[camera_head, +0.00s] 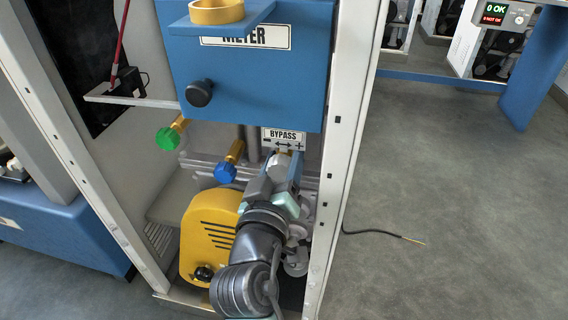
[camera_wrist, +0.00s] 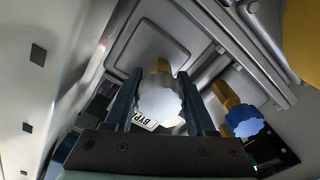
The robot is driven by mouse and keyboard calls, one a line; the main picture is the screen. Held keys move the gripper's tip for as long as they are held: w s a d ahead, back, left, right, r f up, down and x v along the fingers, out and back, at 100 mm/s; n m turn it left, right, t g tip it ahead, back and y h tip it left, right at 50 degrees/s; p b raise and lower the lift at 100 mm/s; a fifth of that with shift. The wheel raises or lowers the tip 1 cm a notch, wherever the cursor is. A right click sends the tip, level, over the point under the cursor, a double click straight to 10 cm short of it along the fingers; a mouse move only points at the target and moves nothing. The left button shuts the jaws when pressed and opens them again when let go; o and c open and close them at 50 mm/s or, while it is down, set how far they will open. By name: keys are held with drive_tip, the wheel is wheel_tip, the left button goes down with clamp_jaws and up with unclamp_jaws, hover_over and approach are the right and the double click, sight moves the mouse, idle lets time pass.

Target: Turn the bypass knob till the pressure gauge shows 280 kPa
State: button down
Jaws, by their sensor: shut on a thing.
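The bypass knob (camera_wrist: 158,104) is a pale grey, lobed knob on a brass stem. In the wrist view it sits between the two dark blue fingers of my gripper (camera_wrist: 157,84), which is shut on it. In the head view my gripper (camera_head: 287,165) reaches in just below the BYPASS label (camera_head: 284,138), which has a minus, a double arrow and a plus. My gripper mostly hides the knob there. No pressure gauge face can be made out in either view.
A blue knob (camera_head: 226,172) on a brass stem is close to the left of my gripper, with a green knob (camera_head: 168,138) farther left. A yellow housing (camera_head: 207,235) stands below. The blue METER box (camera_head: 250,75) hangs above. A white post (camera_head: 345,140) stands at right.

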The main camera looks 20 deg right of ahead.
drive_tip(key=shift+m, duration=0.5)
drive_tip(key=shift+b, duration=0.3)
drive_tip(key=shift+c, duration=1.1)
unclamp_jaws()
drive_tip(key=shift+s+a, duration=0.1)
drive_tip(key=p+v, duration=0.2)
drive_tip(key=v, duration=1)
drive_tip(key=shift+s+a, duration=0.2)
drive_tip(key=shift+s, duration=0.05)
